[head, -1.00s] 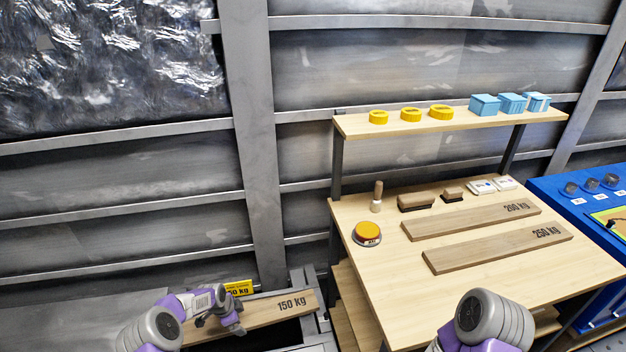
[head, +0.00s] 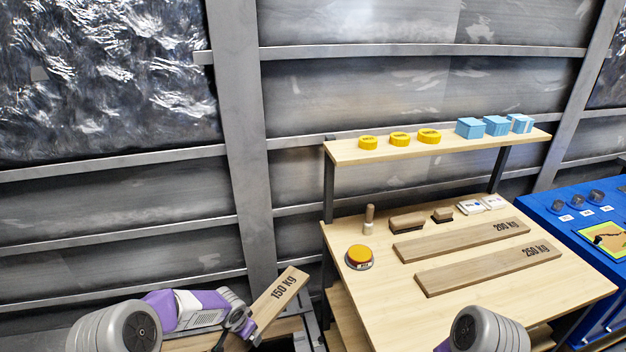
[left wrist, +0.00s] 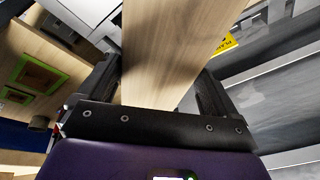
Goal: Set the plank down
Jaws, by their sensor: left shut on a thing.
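The plank marked 150 kg (head: 283,288) is at the lower left of the head view, tilted, with its printed end pointing up and right. My left gripper (head: 236,326) is shut on it. In the left wrist view the plank (left wrist: 165,45) runs away from me between the two dark fingers of the left gripper (left wrist: 158,88). The plank's near end is hidden behind my gripper and arm in the head view. My right gripper is out of view; only a part of my right arm shows at the bottom.
The wooden workbench (head: 390,320) holds planks marked 200 kg (head: 460,242) and 250 kg (head: 490,268), an orange button (head: 359,255) and brushes. Its front left area is bare. A pale wooden piece (head: 287,327) lies below the held plank. A blue cabinet (head: 560,225) stands right.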

